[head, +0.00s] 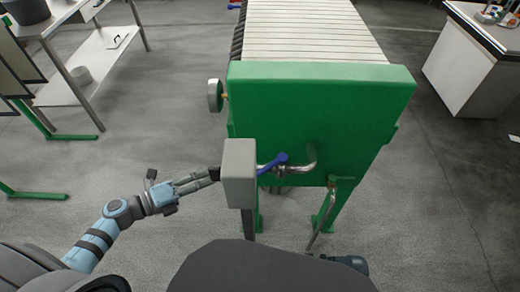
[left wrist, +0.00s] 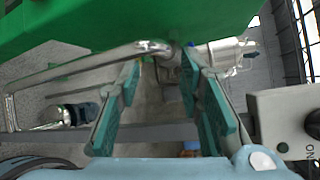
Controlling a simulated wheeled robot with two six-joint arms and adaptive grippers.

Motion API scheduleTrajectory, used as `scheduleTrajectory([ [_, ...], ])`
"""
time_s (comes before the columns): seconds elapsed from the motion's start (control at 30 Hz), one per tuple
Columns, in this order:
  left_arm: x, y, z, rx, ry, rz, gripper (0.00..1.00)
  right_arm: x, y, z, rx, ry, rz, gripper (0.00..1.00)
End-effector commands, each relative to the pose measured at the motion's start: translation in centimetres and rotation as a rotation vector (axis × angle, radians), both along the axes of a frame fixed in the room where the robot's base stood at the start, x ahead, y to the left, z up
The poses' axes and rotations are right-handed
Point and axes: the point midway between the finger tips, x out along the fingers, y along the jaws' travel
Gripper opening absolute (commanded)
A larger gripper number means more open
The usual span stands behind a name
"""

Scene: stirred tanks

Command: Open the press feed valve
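The press feed valve has a blue lever handle (head: 272,164) on a bent silver pipe (head: 308,158) at the front of the green press (head: 320,100). The handle slants up to the right in the head view. My left gripper (head: 213,174) is just left of the grey box, level with the valve; the box hides its fingertips there. In the left wrist view my left gripper (left wrist: 162,65) is open, with teal finger pads apart and nothing clearly held. A silver pipe (left wrist: 90,66) passes beyond the fingers. The handle is not clear there. My right gripper is not in view.
A grey box on a post (head: 238,172) stands between my left gripper and the handle; its ON-marked face (left wrist: 290,125) is close at right in the wrist view. A second small valve (head: 343,182) and a dark motor (head: 350,262) are lower right. A round gauge (head: 215,95) juts left.

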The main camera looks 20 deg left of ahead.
Motion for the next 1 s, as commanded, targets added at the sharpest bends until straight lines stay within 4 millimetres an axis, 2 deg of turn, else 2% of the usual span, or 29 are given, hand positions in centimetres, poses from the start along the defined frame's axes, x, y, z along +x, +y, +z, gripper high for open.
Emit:
scheduleTrajectory([
  [0.03, -0.8, -1.3, 3.7, 0.084, -0.074, -0.120, 0.33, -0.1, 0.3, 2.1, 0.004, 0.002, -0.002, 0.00],
  [0.13, -2.0, -3.2, 5.3, 0.180, -0.157, -0.263, 0.33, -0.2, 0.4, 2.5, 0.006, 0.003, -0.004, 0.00],
  [0.27, -1.0, -5.0, 4.6, 0.188, -0.167, -0.277, 0.33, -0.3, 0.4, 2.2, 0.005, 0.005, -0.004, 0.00],
  [0.5, 2.8, -10.2, 3.1, 0.182, -0.165, -0.271, 0.33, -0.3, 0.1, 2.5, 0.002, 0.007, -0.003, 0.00],
  [0.63, 4.3, -12.5, 2.4, 0.182, -0.161, -0.272, 0.33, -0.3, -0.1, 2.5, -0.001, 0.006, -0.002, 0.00],
  [0.8, 5.5, -14.2, 1.8, 0.184, -0.160, -0.270, 0.33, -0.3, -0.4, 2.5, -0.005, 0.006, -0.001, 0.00],
  [1.0, 5.8, -14.5, 1.7, 0.186, -0.159, -0.271, 0.33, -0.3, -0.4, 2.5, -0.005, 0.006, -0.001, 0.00],
])
